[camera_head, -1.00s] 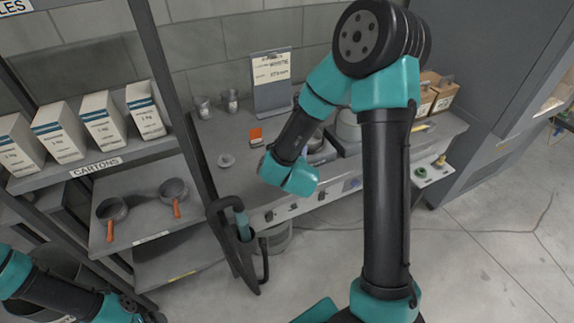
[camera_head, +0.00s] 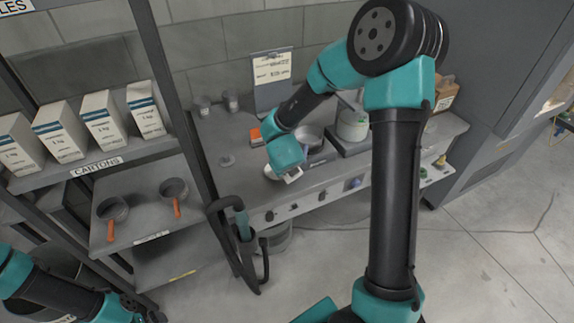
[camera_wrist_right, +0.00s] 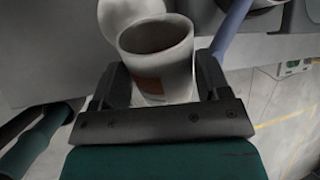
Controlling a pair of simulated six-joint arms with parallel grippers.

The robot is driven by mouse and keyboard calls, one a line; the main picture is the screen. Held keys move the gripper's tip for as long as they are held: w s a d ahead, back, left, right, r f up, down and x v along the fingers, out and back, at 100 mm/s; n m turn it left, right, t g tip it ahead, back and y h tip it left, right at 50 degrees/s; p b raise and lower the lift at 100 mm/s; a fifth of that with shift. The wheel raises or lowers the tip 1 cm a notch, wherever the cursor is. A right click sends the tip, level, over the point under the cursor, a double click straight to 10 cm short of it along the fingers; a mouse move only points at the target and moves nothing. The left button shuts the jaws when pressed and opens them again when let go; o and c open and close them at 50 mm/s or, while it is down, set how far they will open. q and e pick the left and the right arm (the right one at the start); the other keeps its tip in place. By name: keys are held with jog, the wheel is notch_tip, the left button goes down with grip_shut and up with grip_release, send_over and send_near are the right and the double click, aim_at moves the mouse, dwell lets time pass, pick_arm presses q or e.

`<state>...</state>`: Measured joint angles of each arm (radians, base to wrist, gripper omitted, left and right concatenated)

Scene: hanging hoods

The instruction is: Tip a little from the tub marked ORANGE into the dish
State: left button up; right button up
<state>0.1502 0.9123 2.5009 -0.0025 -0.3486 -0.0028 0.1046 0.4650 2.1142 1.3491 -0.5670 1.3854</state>
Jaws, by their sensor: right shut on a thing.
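My right gripper (camera_wrist_right: 166,90) is shut on a pale open-topped tub (camera_wrist_right: 158,58) with an orange patch on its side. Any lettering on the patch is too small to read. The tub's inside looks brownish, and it does not look strongly tipped. In the head view my right gripper (camera_head: 291,176) is over the counter's front part, with a small pale part of the tub showing. A white round dish (camera_head: 271,173) lies just beside it, partly hidden by my wrist. What looks like this dish (camera_wrist_right: 122,12) shows just beyond the tub in the right wrist view. My left gripper is out of view.
A metal pan (camera_head: 309,136) and a pale pot (camera_head: 352,127) stand on dark bases right of my wrist. A small round item (camera_head: 227,160) lies on the counter (camera_head: 235,180) to the left, with clear surface around it.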

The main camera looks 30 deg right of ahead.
jog(key=shift+w+g, duration=0.15)
jog(key=shift+g, duration=0.15)
jog(key=shift+s+t, duration=0.2)
jog(key=shift+t, duration=0.3)
dwell(1.4)
jog(key=shift+s+t, duration=0.2)
jog(key=shift+t, duration=0.6)
jog(key=shift+s+m+t, duration=0.15)
jog(key=shift+m+t, duration=0.25)
jog(key=shift+t, duration=0.8)
jog(key=t, duration=0.1)
jog(key=m+t, duration=0.1)
jog(key=t, duration=0.2)
jog(key=shift+w+r, duration=0.15)
jog(key=shift+w, duration=0.15)
jog(key=shift+w+r+m+t, duration=0.1)
jog(key=shift+m+t, duration=0.25)
jog(key=shift+t, duration=0.4)
jog(key=shift+w+r+m+t, duration=0.1)
jog(key=shift+m+t, duration=0.25)
jog(key=shift+t, duration=0.4)
jog(key=shift+a, duration=0.1)
